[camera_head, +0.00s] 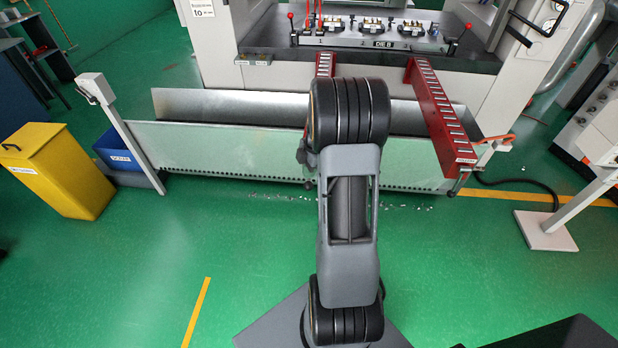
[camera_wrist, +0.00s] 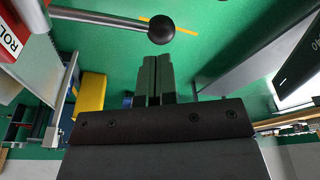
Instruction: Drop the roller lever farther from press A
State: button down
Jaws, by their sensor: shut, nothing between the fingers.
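In the wrist view a metal rod with a black ball knob (camera_wrist: 161,29) reaches in from the left, beside a red part with a partly cut "ROL" label (camera_wrist: 8,35). My gripper (camera_wrist: 156,62) is shut and empty, its fingertips just short of the knob in the picture; I cannot tell the depth between them. In the head view a red roller arm (camera_head: 440,110) slopes down from the press on the right, with a label at its low end. A second red roller arm (camera_head: 325,65) is mostly hidden behind my arm, which also hides my gripper.
A long metal tray (camera_head: 220,140) lies across the press (camera_head: 400,75) front. A yellow bin (camera_head: 55,170) and a blue bin (camera_head: 125,155) stand left. A post on a base plate (camera_head: 545,230) stands right. Small bits lie on the floor below the tray; the green floor in front is mostly clear.

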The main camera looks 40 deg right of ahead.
notch_tip(320, 180, down, 12)
jog(key=b, duration=1)
jog(key=shift+f+b, duration=0.15)
jog(key=shift+b, duration=0.2)
dwell(0.7)
jog(key=shift+r+p, duration=4.8)
jog(key=shift+r, duration=3)
